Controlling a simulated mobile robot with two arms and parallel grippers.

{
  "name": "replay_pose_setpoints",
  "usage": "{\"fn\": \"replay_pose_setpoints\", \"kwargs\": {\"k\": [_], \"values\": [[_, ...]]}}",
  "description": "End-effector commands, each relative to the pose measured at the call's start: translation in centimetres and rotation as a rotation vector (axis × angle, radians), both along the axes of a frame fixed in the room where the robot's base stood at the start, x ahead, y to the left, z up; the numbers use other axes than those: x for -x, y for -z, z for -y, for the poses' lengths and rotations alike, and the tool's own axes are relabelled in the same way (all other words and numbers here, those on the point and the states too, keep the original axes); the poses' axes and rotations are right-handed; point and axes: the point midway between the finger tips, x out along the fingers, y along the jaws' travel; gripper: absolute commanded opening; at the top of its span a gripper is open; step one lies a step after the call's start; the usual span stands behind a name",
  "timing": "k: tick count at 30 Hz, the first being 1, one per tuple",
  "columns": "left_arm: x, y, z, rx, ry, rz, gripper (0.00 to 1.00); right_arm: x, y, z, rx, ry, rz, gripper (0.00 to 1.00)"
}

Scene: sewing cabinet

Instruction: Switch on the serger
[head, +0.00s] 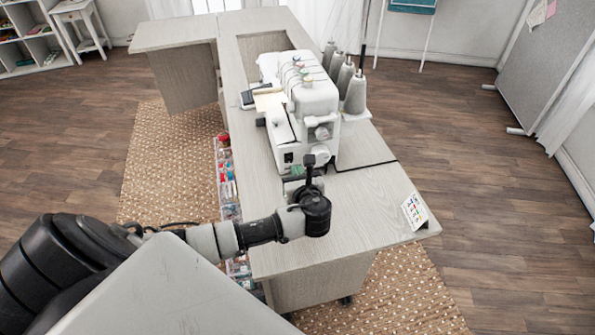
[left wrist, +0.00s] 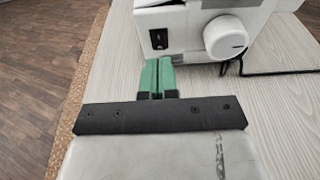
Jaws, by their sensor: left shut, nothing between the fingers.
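The white serger (head: 313,105) stands on the pale wood cabinet top, with its side panel toward me. In the left wrist view a black rocker switch (left wrist: 159,39) sits on that panel, left of the round white handwheel (left wrist: 225,37). My left gripper (head: 296,172) is just in front of the panel. In the left wrist view its green fingers (left wrist: 158,64) are together and empty, with their tips just below the switch. I cannot tell whether they touch the serger. The rocker's on or off position is too small to tell. My right gripper is not in view.
Grey thread cones (head: 356,92) stand behind the serger. A black cord (head: 367,166) runs across the cabinet top (head: 375,205) to the right. A small card (head: 415,211) stands at the right edge. Storage trays (head: 226,175) hang on the cabinet's left side.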

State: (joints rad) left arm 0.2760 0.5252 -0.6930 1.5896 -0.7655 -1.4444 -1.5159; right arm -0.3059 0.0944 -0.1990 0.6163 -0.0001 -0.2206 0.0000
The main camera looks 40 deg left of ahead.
Motion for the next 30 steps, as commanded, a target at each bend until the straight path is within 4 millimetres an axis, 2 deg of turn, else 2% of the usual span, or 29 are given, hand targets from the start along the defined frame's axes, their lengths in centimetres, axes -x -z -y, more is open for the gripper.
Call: {"fn": "replay_pose_setpoints", "kwargs": {"k": [4, 11, 15, 30], "values": [[1.3, -0.9, 1.6, 0.001, 0.002, 0.001, 0.0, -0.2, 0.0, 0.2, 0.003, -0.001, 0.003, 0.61], [3.6, -2.4, 4.2, 0.002, 0.001, 0.001, 0.0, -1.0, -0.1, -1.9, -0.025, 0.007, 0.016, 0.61], [4.6, -3.2, 5.4, 0.001, 0.0, 0.001, 0.0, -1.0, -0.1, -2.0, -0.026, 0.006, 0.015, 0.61], [5.1, -3.5, 5.9, -0.001, -0.002, 0.0, 0.0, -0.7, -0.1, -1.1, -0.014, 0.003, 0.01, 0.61]]}}
